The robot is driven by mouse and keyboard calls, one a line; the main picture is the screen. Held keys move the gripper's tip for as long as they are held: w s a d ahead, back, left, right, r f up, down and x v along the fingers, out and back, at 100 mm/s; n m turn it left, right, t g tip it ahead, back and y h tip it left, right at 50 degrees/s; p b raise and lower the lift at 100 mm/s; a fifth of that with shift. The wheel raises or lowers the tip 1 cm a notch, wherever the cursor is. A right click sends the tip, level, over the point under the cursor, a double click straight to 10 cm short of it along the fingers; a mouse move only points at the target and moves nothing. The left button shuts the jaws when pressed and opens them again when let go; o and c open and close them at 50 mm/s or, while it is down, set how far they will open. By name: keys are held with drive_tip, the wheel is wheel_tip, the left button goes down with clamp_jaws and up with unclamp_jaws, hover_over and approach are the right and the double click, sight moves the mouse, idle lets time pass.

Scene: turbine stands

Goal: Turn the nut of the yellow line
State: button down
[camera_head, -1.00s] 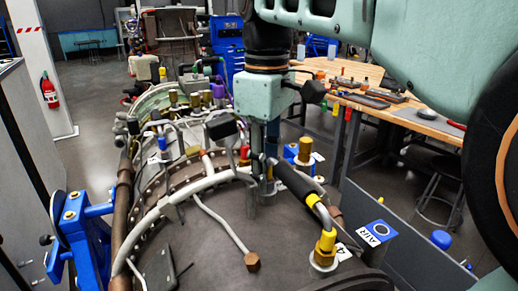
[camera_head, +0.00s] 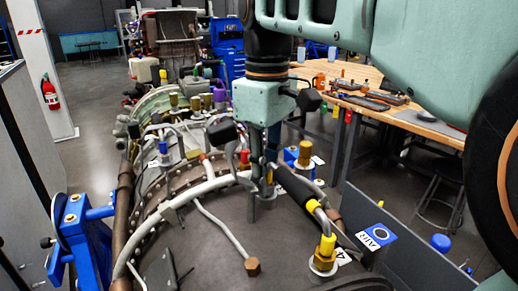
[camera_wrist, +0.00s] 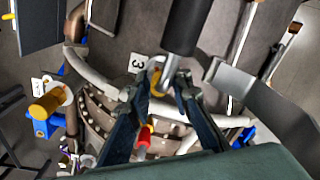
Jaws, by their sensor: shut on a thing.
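The yellow line has a black sleeve (camera_head: 297,187), bends down at its near end and meets a yellow nut (camera_head: 326,246) on the dark casing. Its far end runs to my gripper (camera_head: 264,188). In the wrist view the black sleeve (camera_wrist: 187,25) leads to a bent silver tube and a yellow nut (camera_wrist: 157,82), between the tips of my gripper (camera_wrist: 165,88). My gripper is shut on this far nut from above. In the head view the fingers mostly hide it.
Pale pipes (camera_head: 185,194) arch over the casing close to my gripper. A brass fitting (camera_head: 305,153) stands just right of it. A blue AIR label (camera_head: 376,237) is at the right, and a wooden bench (camera_head: 420,118) stands behind. A blue stand (camera_head: 75,230) is at the left.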

drive_tip(key=shift+m+p, duration=0.8)
drive_tip(key=shift+m, duration=1.4)
drive_tip(key=c, duration=2)
unclamp_jaws()
wheel_tip(320, 180, up, 12)
drive_tip(key=shift+r, duration=0.1)
